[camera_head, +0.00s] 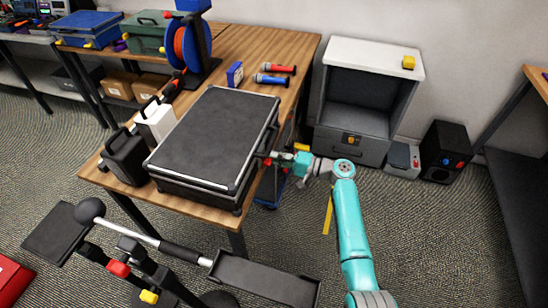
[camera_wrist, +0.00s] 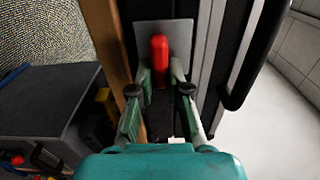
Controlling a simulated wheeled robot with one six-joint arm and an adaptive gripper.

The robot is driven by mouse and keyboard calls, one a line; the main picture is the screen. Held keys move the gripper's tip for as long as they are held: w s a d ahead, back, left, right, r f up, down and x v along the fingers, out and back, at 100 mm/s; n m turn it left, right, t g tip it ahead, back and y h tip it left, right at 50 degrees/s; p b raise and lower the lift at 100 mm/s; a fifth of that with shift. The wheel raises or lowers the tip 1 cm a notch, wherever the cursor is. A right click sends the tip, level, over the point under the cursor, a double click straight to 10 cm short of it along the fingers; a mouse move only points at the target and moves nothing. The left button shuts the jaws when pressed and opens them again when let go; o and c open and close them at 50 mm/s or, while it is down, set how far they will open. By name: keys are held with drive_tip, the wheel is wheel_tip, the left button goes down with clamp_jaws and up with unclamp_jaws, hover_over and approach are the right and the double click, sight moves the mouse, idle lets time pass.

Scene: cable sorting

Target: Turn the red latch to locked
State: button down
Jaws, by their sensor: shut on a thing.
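The red latch (camera_wrist: 159,48) sits on a grey plate (camera_wrist: 181,34) on the side of the black case. In the wrist view its red handle points along the picture's up-down direction. My gripper (camera_wrist: 160,72) is shut on the latch, with one green finger on each side of it. The black case (camera_head: 215,135) lies closed on the wooden table. In the head view my gripper (camera_head: 273,160) is at the case's right side, and the latch is too small there to read its angle.
A black handle (camera_wrist: 238,92) stands out from the case, right of my gripper in the wrist view. The wooden table (camera_head: 262,47) also holds a cable reel (camera_head: 187,45) and two microphones. A grey cabinet (camera_head: 350,148) stands behind my arm.

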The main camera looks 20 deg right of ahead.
drive_tip(key=c, duration=1.1)
unclamp_jaws()
drive_tip(key=v, duration=1.2)
